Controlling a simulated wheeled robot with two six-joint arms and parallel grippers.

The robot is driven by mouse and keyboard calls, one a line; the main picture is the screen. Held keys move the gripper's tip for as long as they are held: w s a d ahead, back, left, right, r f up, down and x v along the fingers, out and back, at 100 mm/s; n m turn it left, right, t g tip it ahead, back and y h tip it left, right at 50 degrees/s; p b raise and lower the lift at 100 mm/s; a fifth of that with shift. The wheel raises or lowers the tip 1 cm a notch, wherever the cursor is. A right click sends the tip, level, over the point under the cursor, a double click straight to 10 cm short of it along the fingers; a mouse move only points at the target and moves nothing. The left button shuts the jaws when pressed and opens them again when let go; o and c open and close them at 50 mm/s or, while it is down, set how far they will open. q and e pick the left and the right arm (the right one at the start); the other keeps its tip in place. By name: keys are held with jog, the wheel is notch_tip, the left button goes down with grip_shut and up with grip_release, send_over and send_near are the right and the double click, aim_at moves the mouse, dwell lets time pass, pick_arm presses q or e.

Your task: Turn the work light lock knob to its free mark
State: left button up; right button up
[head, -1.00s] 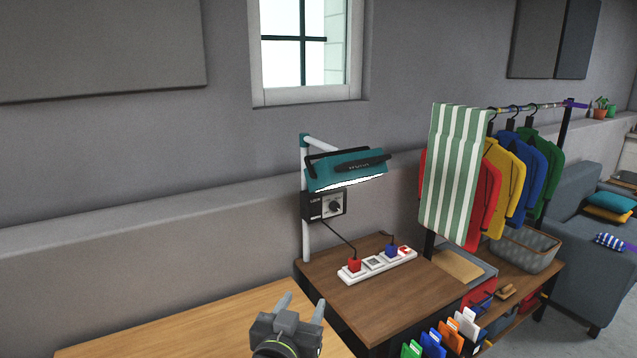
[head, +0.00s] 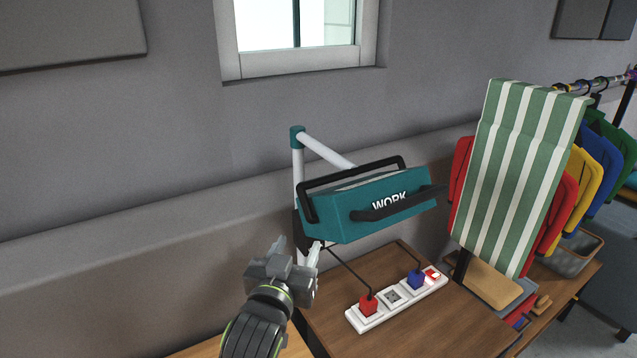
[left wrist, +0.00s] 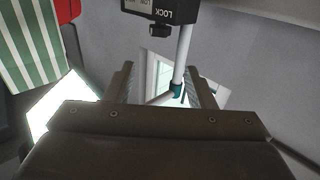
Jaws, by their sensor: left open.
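The teal work light (head: 385,205) hangs from a white pole (head: 297,165) above the desk. Its lock box is almost wholly hidden behind the lamp and my gripper in the head view. In the left wrist view, the black lock box (left wrist: 168,8) with upside-down lettering is at the top, and the dark lock knob (left wrist: 159,31) sticks out below it. The free mark cannot be read. My left gripper (head: 296,246) is open and empty, just below the lamp's left end. Its fingers (left wrist: 160,72) are apart and the knob lies beyond them, not between them. My right gripper is not in view.
A white power strip (head: 397,298) with red and blue plugs lies on the brown desk (head: 400,335); cords rise from the plugs. A green-striped cloth (head: 520,170) and coloured clothes hang at the right. The wall (head: 110,150) is close behind.

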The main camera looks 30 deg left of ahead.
pick_arm(q)
jog(key=p+x, duration=0.4)
jog(key=x, duration=1.3)
jog(key=shift+w+r, duration=0.1)
jog(key=shift+r, duration=0.1)
jog(key=c, duration=0.7)
jog(key=shift+f, duration=0.1)
